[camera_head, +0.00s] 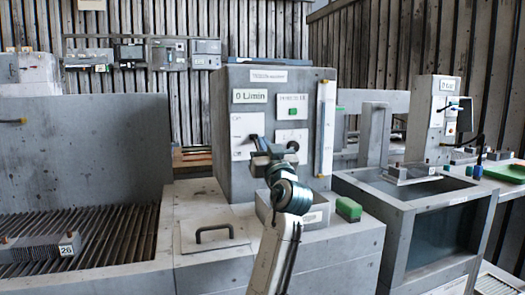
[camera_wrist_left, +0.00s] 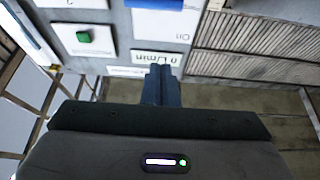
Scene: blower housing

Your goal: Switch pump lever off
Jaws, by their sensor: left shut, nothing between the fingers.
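The grey pump cabinet (camera_head: 225,120) stands in the middle of the head view, with a "0 L/min" sign (camera_head: 250,96) on its front. A white switch plate (camera_head: 241,150) is below the sign; the "On" lettering shows upside down in the left wrist view (camera_wrist_left: 180,38). A dark shape at the plate may be the lever or my fingertips; I cannot tell which. My left gripper (camera_head: 258,146) is in front of the plate and partly hides it. Its fingers (camera_wrist_left: 162,84) are closed together and empty. Whether they touch the lever is unclear. My right gripper is not in view.
A green button (camera_head: 293,111) and a dark knob (camera_head: 293,146) are on the cabinet right of the plate. A green block (camera_head: 348,209) sits on the ledge below. A handle (camera_head: 214,232) sticks up at left. An open tank (camera_head: 407,200) stands right.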

